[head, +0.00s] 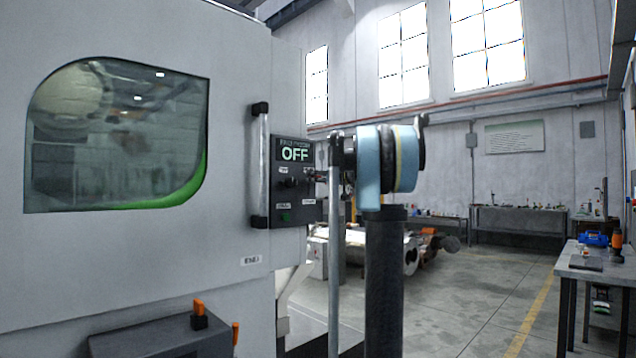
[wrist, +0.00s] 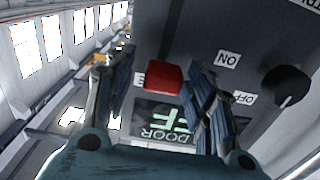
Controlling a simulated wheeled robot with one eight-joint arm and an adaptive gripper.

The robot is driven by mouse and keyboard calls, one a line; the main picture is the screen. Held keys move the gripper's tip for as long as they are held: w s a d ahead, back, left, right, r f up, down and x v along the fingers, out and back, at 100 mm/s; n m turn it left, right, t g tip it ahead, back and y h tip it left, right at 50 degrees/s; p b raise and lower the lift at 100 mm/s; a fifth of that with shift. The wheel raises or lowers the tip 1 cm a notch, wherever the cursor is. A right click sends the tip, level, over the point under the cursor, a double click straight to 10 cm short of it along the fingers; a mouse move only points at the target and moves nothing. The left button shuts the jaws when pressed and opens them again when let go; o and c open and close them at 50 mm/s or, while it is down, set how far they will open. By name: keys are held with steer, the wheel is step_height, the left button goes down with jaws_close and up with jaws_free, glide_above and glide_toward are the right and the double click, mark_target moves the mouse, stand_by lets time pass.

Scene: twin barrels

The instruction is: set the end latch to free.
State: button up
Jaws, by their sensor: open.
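A label that seems to read END (head: 250,260) is on the grey machine front in the head view; I cannot tell which part it belongs to. The dark control panel (head: 277,168) has a display (head: 295,154) reading OFF. In the wrist view the panel appears upside down, with a red block-shaped control (wrist: 164,78) and a black round knob (wrist: 285,86) beside ON and OFF labels. My gripper (wrist: 160,62) is open, its fingers on either side of the red control in the picture. A label beside the red control is partly hidden.
A vertical door handle (head: 260,165) stands left of the panel. Orange-and-black parts (head: 199,314) are low on the machine. A workbench (head: 590,265) with tools stands at the right. The floor (head: 480,300) between is mostly clear.

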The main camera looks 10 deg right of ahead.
steer(key=v, duration=1.1)
steer(key=s+a+f+m+g+h, duration=0.1)
steer(key=s+a+f+g, duration=0.3)
steer(key=s+a+f, duration=0.55)
steer(key=s+a+f+m+g+h, duration=0.15)
steer(key=s+a+f+g, duration=0.25)
steer(key=s+f, duration=1.05)
steer(key=s+d+f+m+g+h, duration=0.2)
steer(key=s+d+f+h, duration=0.2)
steer(key=s+f, duration=0.7)
steer(key=s+d+f+m+g+h, duration=0.2)
steer(key=s+d+f+h, duration=0.2)
steer(key=s+f, duration=0.8)
step_height(320, 180, down, 7)
steer(key=shift+s+d+f, duration=0.1)
steer(key=shift+s+d, duration=0.05)
steer(key=shift+s, duration=0.1)
steer(key=shift+m, duration=0.25)
